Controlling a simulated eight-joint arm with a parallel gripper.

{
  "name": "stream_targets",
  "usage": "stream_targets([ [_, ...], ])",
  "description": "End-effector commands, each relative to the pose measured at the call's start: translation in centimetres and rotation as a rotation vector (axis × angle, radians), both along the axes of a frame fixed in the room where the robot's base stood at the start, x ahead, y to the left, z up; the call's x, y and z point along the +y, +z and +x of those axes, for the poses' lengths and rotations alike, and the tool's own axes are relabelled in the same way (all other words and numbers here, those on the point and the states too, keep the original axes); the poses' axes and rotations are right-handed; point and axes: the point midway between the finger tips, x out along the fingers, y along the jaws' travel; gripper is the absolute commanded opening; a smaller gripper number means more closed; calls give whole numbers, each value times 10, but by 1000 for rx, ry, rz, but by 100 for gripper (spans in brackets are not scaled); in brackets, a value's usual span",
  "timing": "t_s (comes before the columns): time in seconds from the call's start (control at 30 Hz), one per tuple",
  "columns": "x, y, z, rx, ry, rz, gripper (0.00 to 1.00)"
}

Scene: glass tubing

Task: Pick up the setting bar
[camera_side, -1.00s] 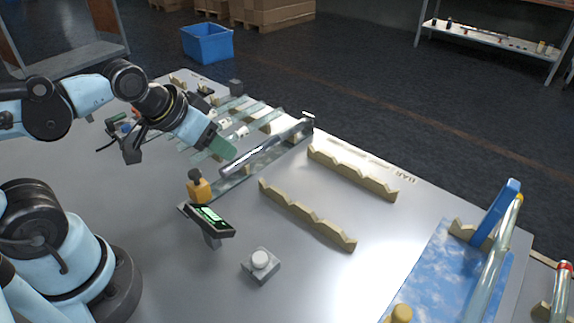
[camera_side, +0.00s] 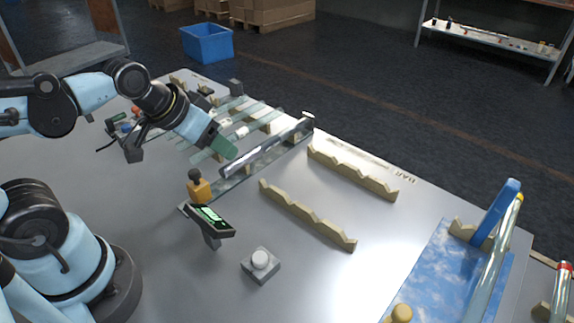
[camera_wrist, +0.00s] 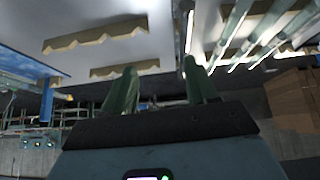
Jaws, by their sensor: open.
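A shiny metal bar (camera_side: 262,152), which looks like the setting bar, lies along a long narrow gauge bed (camera_side: 240,178) in the middle of the table. My gripper (camera_side: 222,147) points down and right with its green fingers just left of the bar, apart from it as far as I can tell. In the wrist view my gripper (camera_wrist: 160,90) shows two green fingers spread apart with nothing between them. A long bright strip near the right finger may be the bar or its bed; I cannot tell which.
Two notched tan racks (camera_side: 350,174) (camera_side: 305,215) stand empty right of the bed. Glass tubes (camera_side: 240,115) lie behind the gripper. A display (camera_side: 212,217), an orange block (camera_side: 198,188) and a button box (camera_side: 261,263) stand in front. A blue mat (camera_side: 440,270) is at right.

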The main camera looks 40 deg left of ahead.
Motion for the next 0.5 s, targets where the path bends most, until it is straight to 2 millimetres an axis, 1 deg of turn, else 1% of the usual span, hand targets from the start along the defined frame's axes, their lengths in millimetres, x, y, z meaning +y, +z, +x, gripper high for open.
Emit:
stream_targets([
  [0.27, 20, -11, 30, 74, 58, -190, 57],
  [0.37, 30, -17, 43, 81, 67, -277, 57],
  [0.5, 48, -26, 60, 68, 71, -396, 57],
])
